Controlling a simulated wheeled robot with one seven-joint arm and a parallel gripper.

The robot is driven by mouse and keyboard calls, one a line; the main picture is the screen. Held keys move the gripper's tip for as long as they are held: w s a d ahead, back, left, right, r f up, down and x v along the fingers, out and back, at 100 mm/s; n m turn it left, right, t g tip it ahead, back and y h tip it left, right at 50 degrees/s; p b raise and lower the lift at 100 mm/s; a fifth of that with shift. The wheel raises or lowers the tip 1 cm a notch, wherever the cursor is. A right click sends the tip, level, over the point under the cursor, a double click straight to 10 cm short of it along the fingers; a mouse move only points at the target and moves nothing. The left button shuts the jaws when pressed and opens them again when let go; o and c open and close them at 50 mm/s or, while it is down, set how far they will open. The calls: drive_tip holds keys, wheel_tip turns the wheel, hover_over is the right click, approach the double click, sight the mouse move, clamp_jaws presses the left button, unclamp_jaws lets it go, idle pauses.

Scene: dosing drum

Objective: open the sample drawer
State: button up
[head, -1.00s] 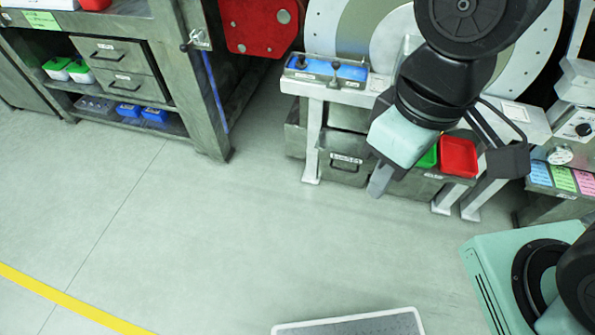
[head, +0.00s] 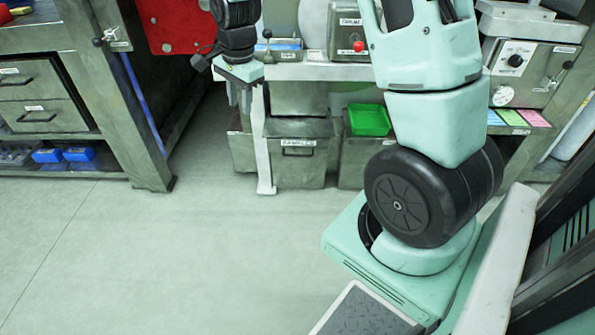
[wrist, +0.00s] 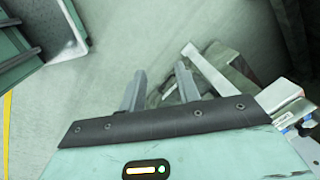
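The sample drawer (head: 297,158) is a grey metal front with a dark bar handle (head: 298,151) and a label that seems to read SAMPLES. It is under the bench in the head view and looks shut. My gripper (head: 240,100) hangs fingers down, above and left of the drawer in the picture, close to the white bench leg. It is apart from the handle.
A white bench leg (head: 264,150) stands left of the drawer. A green bin (head: 369,120) sits to its right. A steel cabinet with drawers (head: 42,117) stands at the left. The floor (head: 200,245) before the bench is clear. A red plate (head: 174,24) hangs behind.

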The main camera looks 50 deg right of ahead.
drive_tip(key=w+d+f+m+b, duration=0.1)
drive_tip(key=d+f+m+b, duration=0.4)
drive_tip(key=d+f, duration=0.55)
drive_tip(key=m+h+b, duration=0.2)
drive_tip(key=m+b, duration=0.2)
drive_tip(key=m, duration=0.1)
approach(299, 155)
drive_tip(key=b+x, duration=0.3)
drive_tip(key=x, duration=0.1)
drive_tip(key=b+x, duration=0.3)
drive_tip(key=shift+w+d+f, duration=0.15)
drive_tip(key=shift+w+f, duration=0.1)
drive_tip(key=shift+f, duration=0.05)
clamp_jaws()
